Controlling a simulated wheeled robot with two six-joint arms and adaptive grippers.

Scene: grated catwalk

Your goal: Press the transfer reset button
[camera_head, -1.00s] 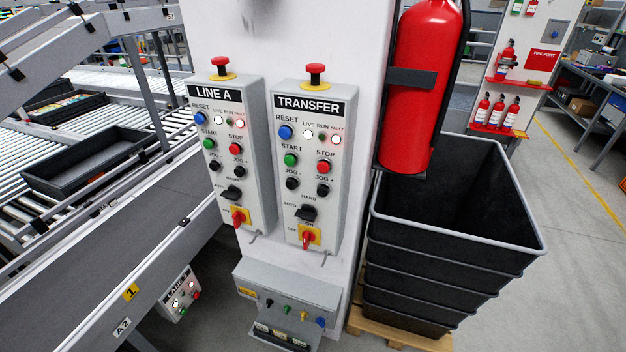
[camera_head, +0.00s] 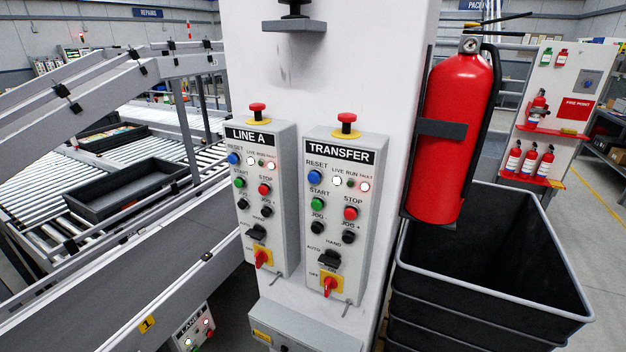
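The TRANSFER control box (camera_head: 341,245) is mounted on a white column, right of the LINE A box (camera_head: 264,205). Its blue reset button (camera_head: 314,177) is at the upper left of its face, under the RESET label. Below it are a green START button (camera_head: 317,204) and a red STOP button (camera_head: 351,213). A red mushroom button (camera_head: 347,119) on a yellow collar sits on top. The LIVE and FAULT lamps look lit. LINE A has its own blue reset button (camera_head: 233,158). Neither of my grippers is in view.
A red fire extinguisher (camera_head: 459,140) hangs on the column's right side. Stacked black bins (camera_head: 490,284) stand below it. A roller conveyor (camera_head: 75,185) with rails and black trays fills the left. A grey box (camera_head: 300,328) projects from the column below the panels.

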